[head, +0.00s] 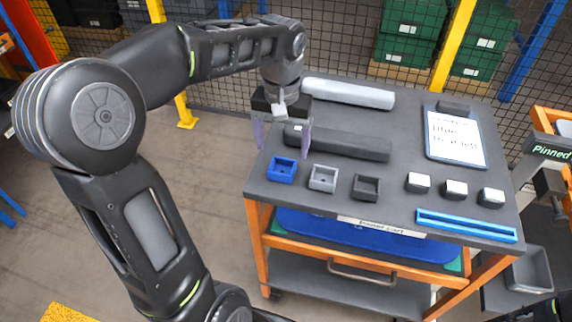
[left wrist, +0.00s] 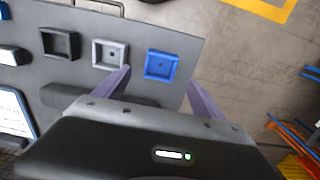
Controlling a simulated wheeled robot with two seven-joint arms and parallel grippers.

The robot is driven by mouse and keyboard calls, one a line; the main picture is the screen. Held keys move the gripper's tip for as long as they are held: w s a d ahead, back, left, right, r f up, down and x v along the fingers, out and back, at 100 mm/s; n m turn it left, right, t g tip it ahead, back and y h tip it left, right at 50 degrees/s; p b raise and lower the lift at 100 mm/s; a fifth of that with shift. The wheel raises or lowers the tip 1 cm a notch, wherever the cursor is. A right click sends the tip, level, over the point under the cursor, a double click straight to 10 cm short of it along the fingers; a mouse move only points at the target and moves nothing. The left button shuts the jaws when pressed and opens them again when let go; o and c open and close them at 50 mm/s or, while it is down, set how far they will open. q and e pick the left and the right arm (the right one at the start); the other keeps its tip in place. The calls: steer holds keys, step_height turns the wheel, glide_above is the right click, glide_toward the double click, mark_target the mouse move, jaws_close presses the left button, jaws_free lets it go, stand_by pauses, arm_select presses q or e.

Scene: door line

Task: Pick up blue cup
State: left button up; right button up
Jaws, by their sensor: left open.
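The blue cup (head: 282,169) is a small square open cup at the left front corner of the grey cart top (head: 400,215). It also shows in the left wrist view (left wrist: 162,66), ahead of the fingers and between their lines. My left gripper (head: 282,142) is open and empty, pointing down above the cart's left edge, behind the cup and apart from it. Its two purple fingers also show in the left wrist view (left wrist: 160,88). A grey cup (head: 323,178) and a black cup (head: 366,187) stand in a row to the right of the blue cup. My right gripper is not in view.
A dark bar (head: 345,144) and a light grey roll (head: 348,93) lie behind the cups. Several white-topped blocks (head: 455,189), a blue rail (head: 466,226) and a clipboard (head: 455,137) occupy the right side. Mesh fencing stands behind. Open floor lies left of the cart.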

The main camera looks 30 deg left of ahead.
mark_target(282, 166)
arm_select(q)
steer(key=shift+w+f, duration=0.1)
steer(key=shift+f, duration=1.25)
steer(key=shift+f+p, duration=0.65)
steer(key=shift+f, duration=1.95)
steer(key=c, duration=1.5)
steer(key=shift+o, duration=0.2)
steer(key=shift+r, duration=0.1)
step_height(282, 166, up, 10)
steer(key=shift+b, duration=0.45)
